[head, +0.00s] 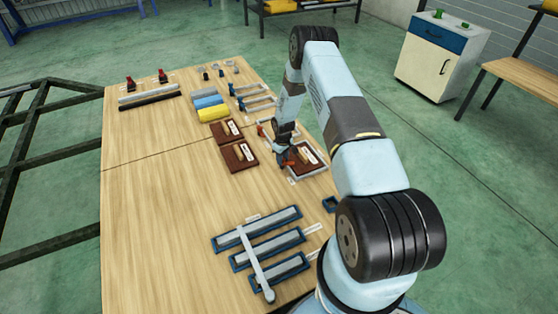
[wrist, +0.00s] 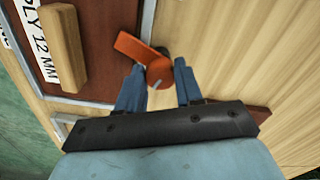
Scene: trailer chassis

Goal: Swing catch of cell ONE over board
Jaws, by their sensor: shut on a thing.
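The cell with a brown board (head: 309,158) lies at the right edge of the bench. In the wrist view the board (wrist: 98,50) sits inside a pale metal frame and carries a wooden handle (wrist: 63,48) and a label reading "PLY 12 MM". An orange catch (wrist: 138,47) is at the board's edge; its flat end reaches across the frame strip and overlaps the board's margin in the picture. My gripper (wrist: 158,78) is shut on the catch's pivot end, with one blue finger on each side. In the head view my gripper (head: 284,158) is at the cell's left side.
Two brown boards with handles (head: 239,157) lie left of the cell. Another frame with an orange catch (head: 262,131) is behind it. Coloured blocks (head: 212,113) stand further back. Blue-edged trays with a metal bar (head: 257,262) lie in front.

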